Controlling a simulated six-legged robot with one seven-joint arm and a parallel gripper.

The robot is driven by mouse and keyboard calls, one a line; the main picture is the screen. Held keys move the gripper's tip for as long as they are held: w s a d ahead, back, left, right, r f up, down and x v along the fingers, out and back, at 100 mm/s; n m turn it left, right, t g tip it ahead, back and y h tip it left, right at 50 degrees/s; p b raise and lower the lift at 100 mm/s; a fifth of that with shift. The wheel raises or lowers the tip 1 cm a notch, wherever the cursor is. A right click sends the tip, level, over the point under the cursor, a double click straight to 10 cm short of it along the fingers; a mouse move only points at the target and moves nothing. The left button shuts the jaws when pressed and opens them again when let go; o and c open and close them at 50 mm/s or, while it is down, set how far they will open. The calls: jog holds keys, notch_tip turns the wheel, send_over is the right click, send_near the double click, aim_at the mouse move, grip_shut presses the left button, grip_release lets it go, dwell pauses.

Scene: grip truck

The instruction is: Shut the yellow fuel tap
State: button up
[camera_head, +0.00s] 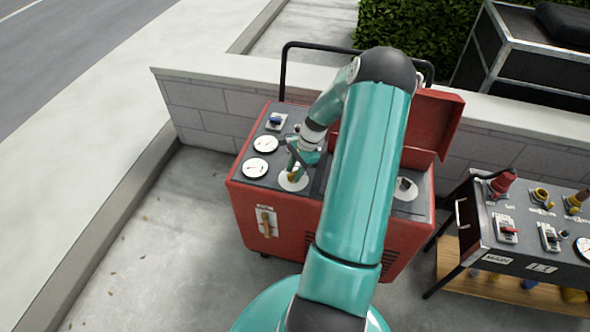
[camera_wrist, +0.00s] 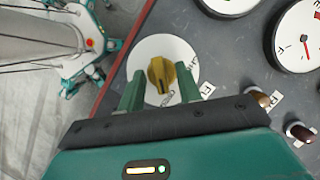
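The yellow fuel tap (camera_wrist: 162,75) is a ridged knob on a round white plate (camera_wrist: 150,50), set in the dark top panel of a red machine. In the wrist view its pointer faces down toward my gripper. My gripper (camera_wrist: 160,82) is open, with one green finger on each side of the knob. Gaps show between the fingers and the knob, so it does not look gripped. In the head view my gripper (camera_head: 300,163) is over the same plate (camera_head: 296,183) and partly hides the knob.
The red machine (camera_head: 250,205) has gauges (camera_head: 256,168), a blue-topped switch (camera_head: 276,121) and an orange-brown front lever (camera_head: 266,222). A raised red lid (camera_head: 432,125) stands behind. A second dark panel cart (camera_head: 510,228) stands at the right. A low block wall (camera_head: 208,112) runs behind.

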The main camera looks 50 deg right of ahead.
jog(key=shift+c, duration=0.2)
grip_shut()
